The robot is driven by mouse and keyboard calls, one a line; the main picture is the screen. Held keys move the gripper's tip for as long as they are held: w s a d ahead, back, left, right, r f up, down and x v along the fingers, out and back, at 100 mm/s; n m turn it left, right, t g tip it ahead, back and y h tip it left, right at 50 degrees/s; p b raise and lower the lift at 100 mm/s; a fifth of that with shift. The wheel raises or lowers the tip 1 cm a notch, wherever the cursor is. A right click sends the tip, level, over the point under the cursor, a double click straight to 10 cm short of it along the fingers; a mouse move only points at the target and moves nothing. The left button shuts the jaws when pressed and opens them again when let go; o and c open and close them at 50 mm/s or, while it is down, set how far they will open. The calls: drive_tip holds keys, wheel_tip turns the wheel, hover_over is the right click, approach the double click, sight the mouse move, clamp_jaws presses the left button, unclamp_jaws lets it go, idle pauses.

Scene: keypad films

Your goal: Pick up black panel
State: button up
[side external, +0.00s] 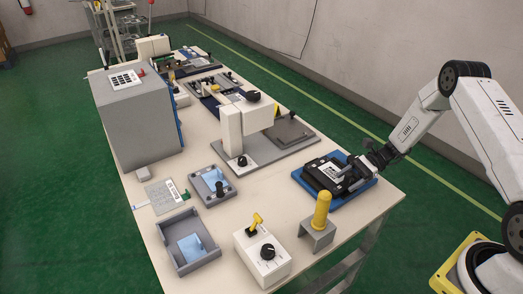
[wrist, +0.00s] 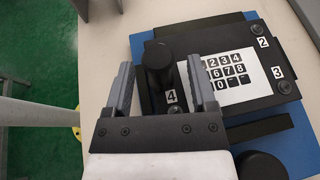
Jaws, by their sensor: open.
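The black panel (side external: 324,172) lies on a blue base (side external: 366,186) at the right side of the table. In the wrist view the black panel (wrist: 200,39) carries a white keypad film (wrist: 242,84) with black number keys and small labels 2, 3 and 4. A black upright knob (wrist: 158,58) stands at its left end. My gripper (side external: 358,176) is at the panel's right side in the side view. In the wrist view my gripper (wrist: 158,70) is open, its two grey fingers on either side of the black knob. I cannot tell whether they touch it.
A grey holder with a yellow cylinder (side external: 321,209) and a white box with a black dial (side external: 263,254) stand near the panel. A press-like device (side external: 262,118) is behind it. Another round black knob (wrist: 260,166) shows at the bottom of the wrist view.

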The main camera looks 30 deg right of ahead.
clamp_jaws()
drive_tip(key=shift+r, duration=0.15)
idle(0.4)
drive_tip(key=shift+r, duration=0.8)
drive_tip(key=s+a+r, duration=0.2)
drive_tip(key=s+r, duration=0.9)
drive_tip(key=s, duration=0.2)
drive_tip(key=shift+s+a, duration=0.35)
drive_tip(key=shift+a, duration=0.05)
